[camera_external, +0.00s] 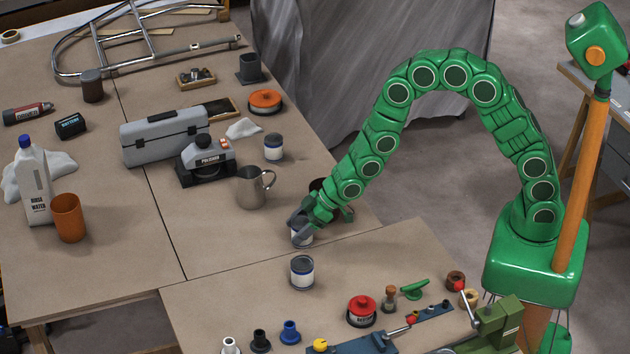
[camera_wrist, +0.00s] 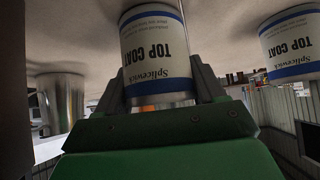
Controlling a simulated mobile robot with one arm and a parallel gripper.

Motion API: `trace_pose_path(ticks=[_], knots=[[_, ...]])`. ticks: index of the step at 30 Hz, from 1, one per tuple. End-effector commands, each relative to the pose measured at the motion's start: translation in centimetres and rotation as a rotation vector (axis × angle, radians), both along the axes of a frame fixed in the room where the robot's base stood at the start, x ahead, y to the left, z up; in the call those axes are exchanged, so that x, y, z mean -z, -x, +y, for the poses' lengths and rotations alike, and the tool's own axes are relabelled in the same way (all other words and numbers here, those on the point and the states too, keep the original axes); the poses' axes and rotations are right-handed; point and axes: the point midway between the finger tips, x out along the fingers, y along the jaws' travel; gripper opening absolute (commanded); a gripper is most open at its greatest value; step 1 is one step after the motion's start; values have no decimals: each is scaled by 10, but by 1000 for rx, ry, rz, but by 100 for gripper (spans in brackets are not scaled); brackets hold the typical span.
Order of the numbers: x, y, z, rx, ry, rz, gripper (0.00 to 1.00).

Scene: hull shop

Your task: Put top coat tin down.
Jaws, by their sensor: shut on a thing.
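My gripper (camera_external: 300,224) is shut on a top coat tin (camera_external: 302,239), a white tin with a blue band. In the wrist view my gripper (camera_wrist: 161,84) has a finger on each side of this tin (camera_wrist: 155,50), and its label reads upside down. The tin is low over the brown worktop near its right edge; I cannot tell whether its base touches. A like tin (camera_external: 302,272) stands upright just in front, on the near table. Another similar tin (camera_external: 273,148) stands farther back. One more TOP COAT tin (camera_wrist: 291,42) shows at the right in the wrist view.
A steel mug (camera_external: 252,187) stands left of my gripper; a metal vessel also shows in the wrist view (camera_wrist: 61,101). A dark round thing is partly hidden behind my gripper. A polisher (camera_external: 206,162) and grey toolbox (camera_external: 165,136) stand farther left. Worktop (camera_external: 225,240) left of the held tin is clear.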

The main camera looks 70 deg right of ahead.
Motion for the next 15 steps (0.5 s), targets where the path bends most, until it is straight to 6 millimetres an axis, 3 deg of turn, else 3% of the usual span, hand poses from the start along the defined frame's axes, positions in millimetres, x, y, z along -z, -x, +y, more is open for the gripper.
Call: trace_pose_path(ticks=[2, 3, 6, 8, 15], knots=[[2, 0, 0, 0, 0, 0, 20], [2, 0, 0, 0, -1, -1, 70], [2, 0, 0, 0, -1, -1, 86], [2, 0, 0, 0, -1, -1, 94], [2, 0, 0, 0, 0, 0, 94]])
